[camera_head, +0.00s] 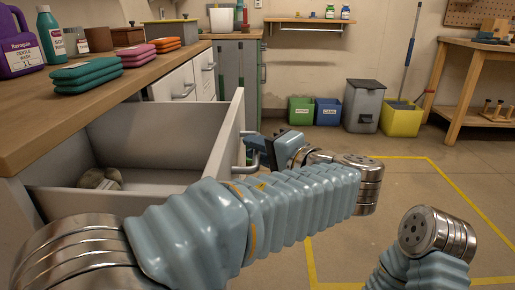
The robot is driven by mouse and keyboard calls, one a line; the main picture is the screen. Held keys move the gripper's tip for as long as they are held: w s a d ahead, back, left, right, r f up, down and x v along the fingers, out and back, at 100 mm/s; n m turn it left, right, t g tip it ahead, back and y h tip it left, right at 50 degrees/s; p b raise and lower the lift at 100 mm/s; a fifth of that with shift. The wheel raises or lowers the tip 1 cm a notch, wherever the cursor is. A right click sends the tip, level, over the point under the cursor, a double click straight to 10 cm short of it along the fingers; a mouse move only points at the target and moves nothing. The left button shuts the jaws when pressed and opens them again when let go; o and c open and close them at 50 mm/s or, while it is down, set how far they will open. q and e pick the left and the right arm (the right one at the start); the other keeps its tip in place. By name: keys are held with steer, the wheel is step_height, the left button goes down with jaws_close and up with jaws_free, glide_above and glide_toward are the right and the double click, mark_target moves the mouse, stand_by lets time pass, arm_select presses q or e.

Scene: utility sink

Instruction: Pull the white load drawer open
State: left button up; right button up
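The white load drawer (226,140) stands well out from under the wooden counter at the left. Its inside shows, with a small beige item (98,180) on its floor. The drawer's metal handle (240,165) is on the front's outer face. My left gripper (257,148) is at the handle, with its blue and black parts close against it. The fingertips are small and partly hidden, so I cannot tell whether they close on the handle. My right arm shows at the bottom right, and its gripper is out of the picture.
Folded cloths (88,76), a purple bottle (18,42) and other items stand on the counter (50,112). Green and blue bins (327,112), a grey bin (363,106) and a yellow bucket (401,119) stand by the back wall. Open floor with yellow lines lies at the right.

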arm_select(q)
jaws_close()
steer(key=d+p, duration=0.5)
steer(key=d, duration=0.5)
steer(key=shift+s+p, duration=0.15)
steer(key=shift+p, duration=0.15)
steer(key=o, duration=0.6)
jaws_free()
